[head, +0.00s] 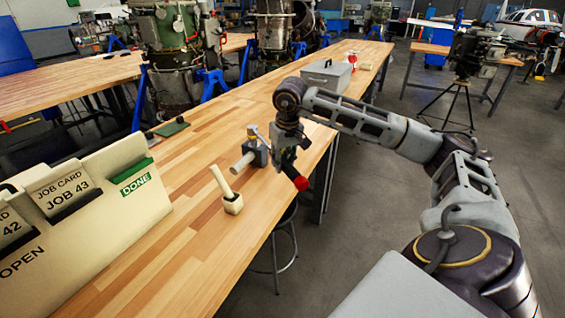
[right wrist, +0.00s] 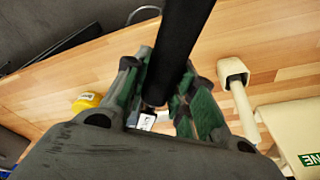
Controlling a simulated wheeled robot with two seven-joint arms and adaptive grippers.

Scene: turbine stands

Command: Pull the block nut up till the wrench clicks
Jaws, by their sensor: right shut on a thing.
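My right gripper (head: 285,153) is at the bench's right edge, with its green-padded fingers (right wrist: 160,100) shut on a dark bar in the right wrist view, which I take to be the wrench handle (right wrist: 182,40). A red end (head: 300,183) sticks out below the gripper in the head view. Just left of the gripper, a grey metal block (head: 257,153) with a pale cylinder stands on the bench; it looks like the block nut's fixture. The nut itself and the wrench's head are not clear. My left gripper is out of view.
A job card box (head: 95,215) marked OPEN and DONE fills the left front. A grey metal case (head: 327,75) stands farther back. A stool (head: 275,250) stands by the bench.

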